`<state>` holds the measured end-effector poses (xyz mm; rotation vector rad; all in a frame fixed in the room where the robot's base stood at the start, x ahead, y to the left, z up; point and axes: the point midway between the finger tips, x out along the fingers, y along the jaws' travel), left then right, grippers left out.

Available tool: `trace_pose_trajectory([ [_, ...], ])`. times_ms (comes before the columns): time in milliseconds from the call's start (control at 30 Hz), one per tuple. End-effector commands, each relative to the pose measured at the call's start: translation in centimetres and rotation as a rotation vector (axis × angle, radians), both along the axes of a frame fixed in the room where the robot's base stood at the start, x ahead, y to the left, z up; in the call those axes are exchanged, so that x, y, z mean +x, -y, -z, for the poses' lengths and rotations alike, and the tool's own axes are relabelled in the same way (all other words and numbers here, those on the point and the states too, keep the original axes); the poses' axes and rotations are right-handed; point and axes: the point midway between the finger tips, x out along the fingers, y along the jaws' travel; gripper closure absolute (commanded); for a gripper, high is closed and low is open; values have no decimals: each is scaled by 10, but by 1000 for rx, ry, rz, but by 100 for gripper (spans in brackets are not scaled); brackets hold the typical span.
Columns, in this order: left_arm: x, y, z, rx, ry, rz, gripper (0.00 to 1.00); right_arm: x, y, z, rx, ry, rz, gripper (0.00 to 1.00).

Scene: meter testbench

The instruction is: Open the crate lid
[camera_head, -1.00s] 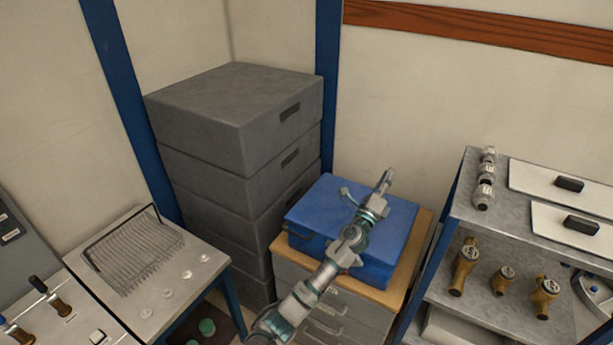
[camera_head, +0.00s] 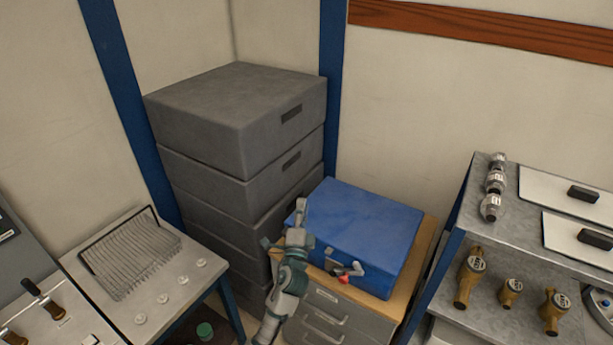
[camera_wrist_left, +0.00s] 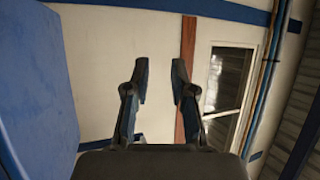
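A blue case-like crate (camera_head: 367,228) with its lid shut sits on a wooden-topped cabinet (camera_head: 418,262). The left wrist view shows the two fingers (camera_wrist_left: 160,80) apart, with a blue surface (camera_wrist_left: 38,80), likely the crate, at the left. My right gripper is not in view.
Stacked grey crates (camera_head: 225,120) stand behind and left of the cabinet. A metal shelf (camera_head: 545,250) with brass meters stands at the right. A bench with a wire rack (camera_head: 130,252) is at the left. The space above the blue crate is clear.

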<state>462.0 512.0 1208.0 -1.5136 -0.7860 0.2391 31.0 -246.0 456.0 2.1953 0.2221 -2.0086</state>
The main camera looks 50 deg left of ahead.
Motion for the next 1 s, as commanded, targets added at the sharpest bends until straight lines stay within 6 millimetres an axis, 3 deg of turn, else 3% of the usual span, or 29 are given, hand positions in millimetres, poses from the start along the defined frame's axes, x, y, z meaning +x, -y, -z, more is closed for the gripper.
trace_pose_trajectory([
  [200, 40, -32, -20, 1, 2, 0, 76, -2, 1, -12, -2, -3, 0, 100],
  [400, 68, -53, -31, 2, 1, 0, 76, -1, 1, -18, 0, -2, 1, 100],
  [600, 81, -63, -35, 2, 0, 1, 76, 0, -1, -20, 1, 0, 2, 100],
  [900, 83, -66, -35, 1, 0, 2, 76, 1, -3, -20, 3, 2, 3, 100],
  [1000, 82, -66, -34, 1, 0, 2, 98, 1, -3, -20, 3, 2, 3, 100],
])
